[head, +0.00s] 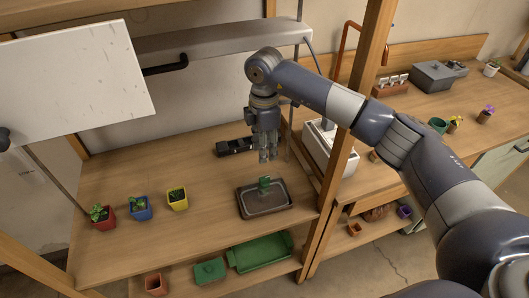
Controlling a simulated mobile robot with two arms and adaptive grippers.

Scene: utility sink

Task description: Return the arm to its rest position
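My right arm (345,102) reaches in from the right side of the head view, over the wooden bench. My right gripper (268,157) points down above the back of a brown tray, apart from it. Its two fingers look close together, but I cannot tell whether they are shut. Nothing shows between the fingertips. A small green plant (265,183) stands in the brown tray (284,205), below the gripper. My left gripper is not in view.
Red (104,219), blue (140,208) and yellow (178,200) potted plants stand at left. A black object (234,147) lies behind the gripper. A wooden post (352,140) stands close to my arm. A white panel (75,75) hangs upper left. A white sink (330,150) is at right.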

